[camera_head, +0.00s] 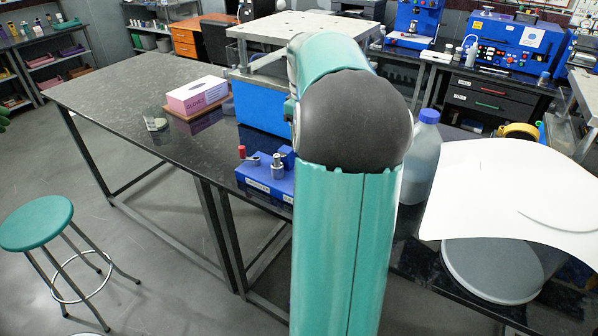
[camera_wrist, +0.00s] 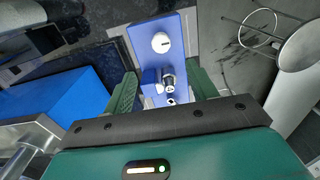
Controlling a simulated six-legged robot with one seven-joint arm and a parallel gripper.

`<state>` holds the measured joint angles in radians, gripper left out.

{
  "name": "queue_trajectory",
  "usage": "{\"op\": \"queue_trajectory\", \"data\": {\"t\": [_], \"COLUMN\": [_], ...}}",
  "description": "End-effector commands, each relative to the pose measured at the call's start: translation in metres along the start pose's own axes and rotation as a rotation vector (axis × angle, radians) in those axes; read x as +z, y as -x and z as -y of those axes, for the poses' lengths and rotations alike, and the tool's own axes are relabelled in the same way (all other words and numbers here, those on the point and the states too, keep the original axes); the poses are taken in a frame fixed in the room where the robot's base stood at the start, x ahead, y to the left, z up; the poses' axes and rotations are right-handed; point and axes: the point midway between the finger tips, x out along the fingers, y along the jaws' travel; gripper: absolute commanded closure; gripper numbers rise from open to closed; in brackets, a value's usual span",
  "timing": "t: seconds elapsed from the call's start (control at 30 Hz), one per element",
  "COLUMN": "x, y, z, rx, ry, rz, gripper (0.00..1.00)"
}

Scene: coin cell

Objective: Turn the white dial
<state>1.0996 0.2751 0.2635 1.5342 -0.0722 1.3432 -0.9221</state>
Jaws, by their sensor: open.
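The white dial (camera_wrist: 161,42) is round with a dark line across its face. It sits on the far end of a blue panel in the wrist view. Nearer on the same blue device (camera_wrist: 145,45) is a blue block with metal cylindrical fittings (camera_wrist: 168,82). My gripper (camera_wrist: 163,77) is open, its green fingers either side of these fittings; the dial lies beyond the fingertips and apart from them. In the head view the blue device (camera_head: 262,183) stands at the bench edge, with a red-topped lever (camera_head: 242,152); my arm hides the gripper.
The dark bench (camera_head: 125,88) is largely bare on the left. A pink-and-white box (camera_head: 197,95) and a glass beaker (camera_head: 155,119) stand there. A large bottle (camera_head: 423,160) and a white sheet (camera_head: 500,190) are right of my arm. A green stool (camera_head: 37,222) stands on the floor.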

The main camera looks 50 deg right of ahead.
Motion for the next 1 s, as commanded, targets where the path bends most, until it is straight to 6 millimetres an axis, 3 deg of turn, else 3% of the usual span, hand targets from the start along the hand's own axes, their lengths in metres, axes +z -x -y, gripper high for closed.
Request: {"op": "queue_trajectory", "data": {"t": [0.6,0.8,1.0], "x": [-0.004,-0.004,-0.004], "y": [-0.111,-0.129,-0.131], "z": [-0.001,-0.002,-0.002], "rx": [-0.001,0.001,0.002], "ry": [0.0,0.0,0.0], "rz": [0.0,0.0,-0.001], "gripper": [0.43,0.43,0.43]}}
